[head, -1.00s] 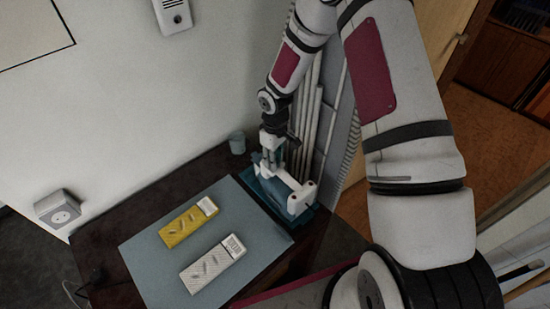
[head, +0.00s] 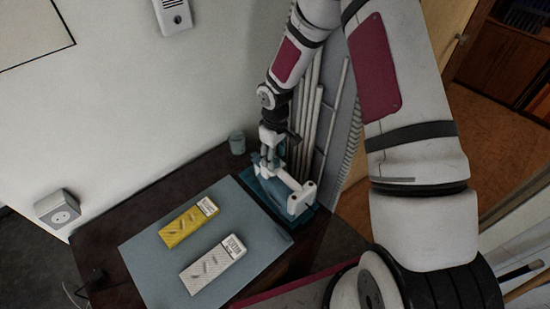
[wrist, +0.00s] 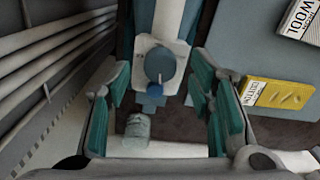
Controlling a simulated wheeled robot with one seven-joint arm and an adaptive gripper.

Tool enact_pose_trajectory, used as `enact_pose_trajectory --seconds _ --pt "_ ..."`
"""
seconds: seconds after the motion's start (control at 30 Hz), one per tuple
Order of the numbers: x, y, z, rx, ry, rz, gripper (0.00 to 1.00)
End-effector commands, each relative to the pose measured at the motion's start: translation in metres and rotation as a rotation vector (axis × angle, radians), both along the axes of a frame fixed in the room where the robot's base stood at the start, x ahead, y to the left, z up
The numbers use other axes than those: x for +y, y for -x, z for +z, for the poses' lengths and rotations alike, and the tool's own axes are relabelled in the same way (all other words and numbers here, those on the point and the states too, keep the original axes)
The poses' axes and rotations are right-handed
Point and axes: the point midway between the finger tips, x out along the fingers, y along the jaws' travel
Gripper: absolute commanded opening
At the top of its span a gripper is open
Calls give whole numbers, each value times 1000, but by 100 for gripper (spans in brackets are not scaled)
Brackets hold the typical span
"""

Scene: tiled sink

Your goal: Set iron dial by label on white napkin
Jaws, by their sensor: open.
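The iron (head: 292,197), teal and white, rests on a teal base at the table's right side. In the wrist view its round blue dial (wrist: 160,64) sits on the white body between my fingers. My gripper (wrist: 159,84) is open, with teal pads left and right of the dial and gaps on both sides. In the head view my gripper (head: 266,163) is over the iron's far end and hides part of it. The white napkin (head: 213,265) lies on the mat; its label (wrist: 302,18) reads WOOL in the wrist view. The dial's setting is not readable.
A yellow napkin (head: 188,222) with its own label lies beside the white one on the grey-blue mat (head: 160,275). A small cup (head: 237,143) stands near the wall behind the iron. Pale pipes (head: 315,125) rise close to the iron's right.

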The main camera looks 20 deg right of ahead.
Motion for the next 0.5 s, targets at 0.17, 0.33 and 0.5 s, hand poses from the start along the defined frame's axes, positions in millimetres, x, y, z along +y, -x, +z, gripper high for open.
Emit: enact_pose_trajectory --seconds 0.17,0.33,0.5 --pt "-1 -1 37 -6 1 -2 48" --pt "0 -1 71 -4 1 -2 48" --pt "0 0 94 -3 1 -2 48"
